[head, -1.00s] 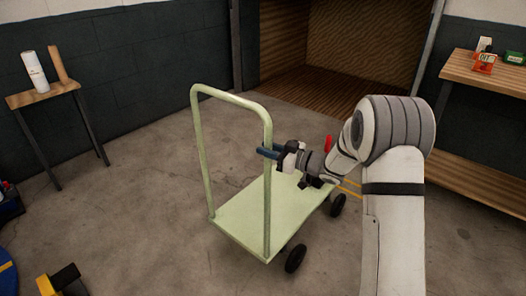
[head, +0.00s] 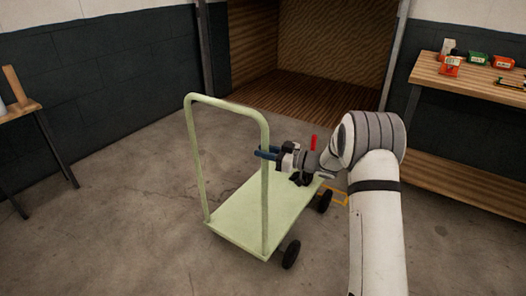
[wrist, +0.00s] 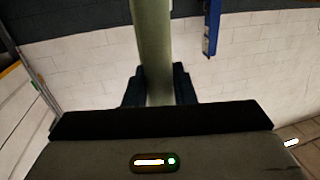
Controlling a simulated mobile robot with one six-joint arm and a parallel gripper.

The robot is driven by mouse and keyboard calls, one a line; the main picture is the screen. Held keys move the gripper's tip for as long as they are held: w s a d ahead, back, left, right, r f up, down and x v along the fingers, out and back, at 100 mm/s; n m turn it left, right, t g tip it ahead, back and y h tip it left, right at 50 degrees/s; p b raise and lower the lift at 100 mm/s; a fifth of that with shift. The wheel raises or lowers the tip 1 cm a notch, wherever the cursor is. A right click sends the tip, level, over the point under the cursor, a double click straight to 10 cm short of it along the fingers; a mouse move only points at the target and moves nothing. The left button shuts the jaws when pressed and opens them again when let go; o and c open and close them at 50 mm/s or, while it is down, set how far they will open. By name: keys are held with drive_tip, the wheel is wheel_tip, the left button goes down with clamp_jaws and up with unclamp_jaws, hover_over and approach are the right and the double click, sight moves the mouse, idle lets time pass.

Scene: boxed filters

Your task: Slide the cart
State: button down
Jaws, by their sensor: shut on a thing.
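The cart (head: 245,220) is pale green, with a flat deck, black wheels and an upright U-shaped handle (head: 223,104). It stands on the concrete floor in the middle of the head view. My gripper (head: 268,154) is shut on the handle's right upright. In the wrist view the upright (wrist: 153,50) passes between the two dark fingers of my gripper (wrist: 160,88). The cart's far right corner is partly hidden by my arm.
A wood-lined bay (head: 315,60) opens in the back wall beyond the cart. A workbench (head: 470,80) with tools stands at the right, and a small wooden table (head: 22,112) at the left. A yellow floor marking (head: 340,199) lies right of the cart. Floor left of the cart is clear.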

drive_tip(key=shift+w+a, duration=0.1)
drive_tip(key=c, duration=1.5)
unclamp_jaws()
drive_tip(key=shift+o, duration=1.2)
drive_tip(key=v, duration=0.8)
drive_tip(key=shift+p, duration=0.45)
